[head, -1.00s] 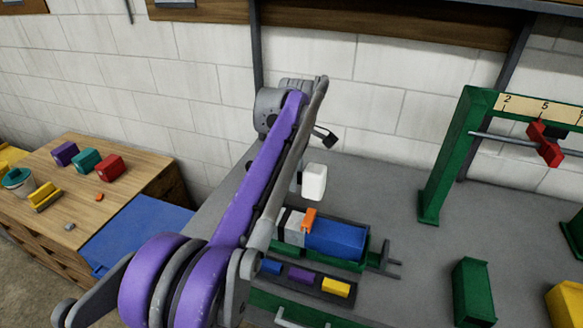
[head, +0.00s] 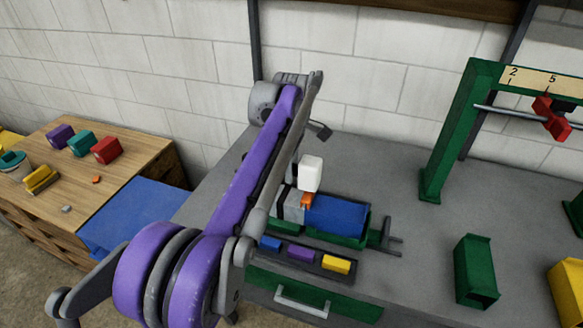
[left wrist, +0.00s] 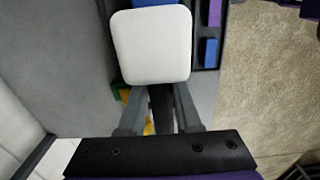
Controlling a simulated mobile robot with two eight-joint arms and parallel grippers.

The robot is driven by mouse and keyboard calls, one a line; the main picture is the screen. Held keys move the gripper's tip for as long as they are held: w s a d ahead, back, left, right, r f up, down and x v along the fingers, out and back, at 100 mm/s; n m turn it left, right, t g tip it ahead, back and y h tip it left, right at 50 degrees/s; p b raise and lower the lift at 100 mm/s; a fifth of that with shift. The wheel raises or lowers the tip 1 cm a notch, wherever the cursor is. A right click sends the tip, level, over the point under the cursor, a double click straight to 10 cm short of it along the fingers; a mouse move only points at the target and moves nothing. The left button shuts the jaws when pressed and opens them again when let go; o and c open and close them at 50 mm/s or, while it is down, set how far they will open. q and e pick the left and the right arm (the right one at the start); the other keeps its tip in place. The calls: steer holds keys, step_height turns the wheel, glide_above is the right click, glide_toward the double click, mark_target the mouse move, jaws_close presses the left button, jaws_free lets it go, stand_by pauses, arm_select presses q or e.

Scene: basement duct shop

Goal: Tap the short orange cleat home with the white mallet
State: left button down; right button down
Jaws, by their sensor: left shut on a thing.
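The white mallet head (head: 310,173) shows in the head view directly above the short orange cleat (head: 306,200). I cannot tell whether they touch. The cleat sits upright at the joint between a light grey piece (head: 292,201) and a blue duct piece (head: 338,214) in a green holder; its top is partly covered by the mallet head. In the left wrist view the mallet head (left wrist: 152,46) fills the upper middle and hides the cleat. My left gripper (left wrist: 160,112) is shut on the mallet's dark handle; in the head view my arm mostly hides it. My right gripper is out of view.
A dark tray holds blue, purple and yellow blocks (head: 336,265) in front of the holder. A green gauge frame (head: 447,135) and a green duct piece (head: 475,270) stand to the right. A wooden table (head: 135,165) with coloured blocks is at left. Grey bench between is clear.

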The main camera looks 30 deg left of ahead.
arm_select(q)
steer(key=shift+r, duration=0.1)
stand_by(0.4)
steer(key=shift+f+b, duration=0.75)
steer(key=shift+f, duration=1.05)
steer(key=shift+s+r, duration=0.15)
steer(key=shift+r, duration=0.1)
steer(key=shift+w+r+p, duration=0.2)
steer(key=shift+r+p, duration=0.8)
steer(key=shift+r, duration=0.3)
steer(key=shift+s+r, duration=0.1)
